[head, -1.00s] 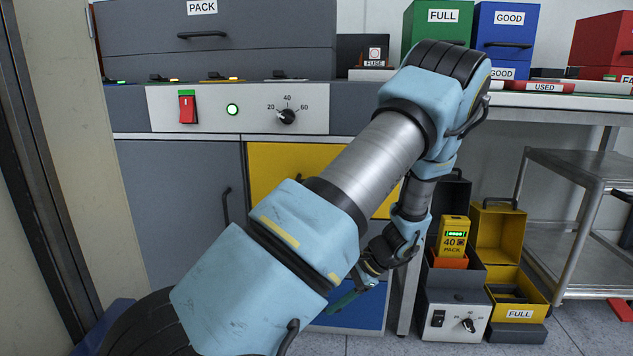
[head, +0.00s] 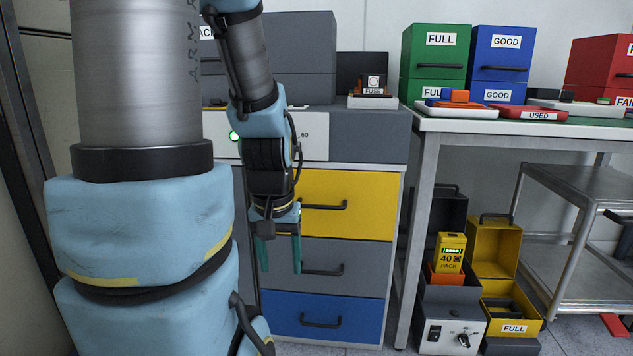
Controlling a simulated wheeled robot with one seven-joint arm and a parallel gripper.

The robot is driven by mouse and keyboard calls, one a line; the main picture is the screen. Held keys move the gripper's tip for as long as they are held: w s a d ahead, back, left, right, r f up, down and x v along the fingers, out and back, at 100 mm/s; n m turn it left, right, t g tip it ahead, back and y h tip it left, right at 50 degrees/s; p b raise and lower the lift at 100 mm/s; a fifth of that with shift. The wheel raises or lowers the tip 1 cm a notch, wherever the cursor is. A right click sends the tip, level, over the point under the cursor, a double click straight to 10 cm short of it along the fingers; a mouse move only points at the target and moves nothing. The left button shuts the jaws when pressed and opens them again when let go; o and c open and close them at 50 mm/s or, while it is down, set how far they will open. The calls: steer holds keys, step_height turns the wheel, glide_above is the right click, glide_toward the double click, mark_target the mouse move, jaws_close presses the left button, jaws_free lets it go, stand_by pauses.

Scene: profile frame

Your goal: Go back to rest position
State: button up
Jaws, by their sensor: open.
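My gripper (head: 279,254) hangs pointing down in front of the drawer cabinet, left of the yellow drawer's (head: 350,203) handle. Its two green fingers are apart and nothing shows between them. My arm (head: 140,215) is folded upright at the left of the view and hides the left part of the cabinet and most of its control panel (head: 316,139).
A yellow 40 pack (head: 450,253) sits upright in an orange holder on a charger-like box (head: 447,331) on the floor. An open yellow case labelled FULL (head: 511,313) is beside it. A workbench (head: 520,126) carries trays and bins. A metal cart (head: 590,178) stands at right.

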step_height(320, 180, up, 37)
steer(key=p, duration=3.5)
steer(key=shift+f, duration=0.2)
